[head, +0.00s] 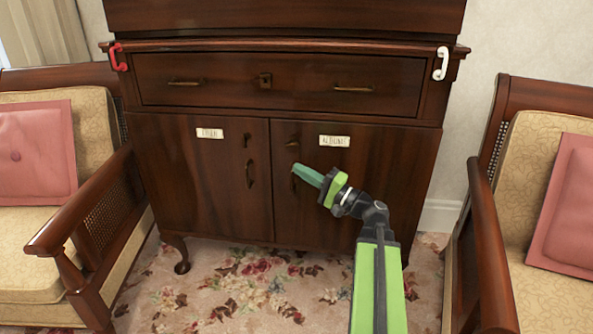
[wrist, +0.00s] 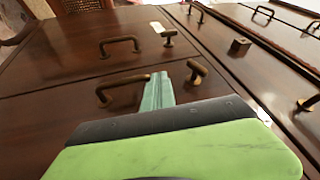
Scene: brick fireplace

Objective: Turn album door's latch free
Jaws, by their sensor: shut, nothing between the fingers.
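The album door (head: 352,190) is the cabinet's right door, shut, with a white label (head: 334,141). Its small brass latch (head: 292,143) sits high near the middle seam; its bar looks roughly sideways. The latch also shows in the wrist view (wrist: 198,70). Below it is the door's handle (head: 295,181), which also shows in the wrist view (wrist: 122,87). My gripper (head: 298,169) is shut and empty, its teal fingertips between latch and handle in the picture. In the wrist view the fingertips (wrist: 158,76) lie beside the latch with a small gap. Contact with the door cannot be told.
The left door (head: 200,190) has its own upright latch (head: 247,140) and handle (head: 249,175). A wide drawer (head: 225,85) is above. Armchairs stand at left (head: 95,215) and right (head: 500,240). Red (head: 118,57) and white (head: 440,63) hooks flank the drawer. Carpet is open in front.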

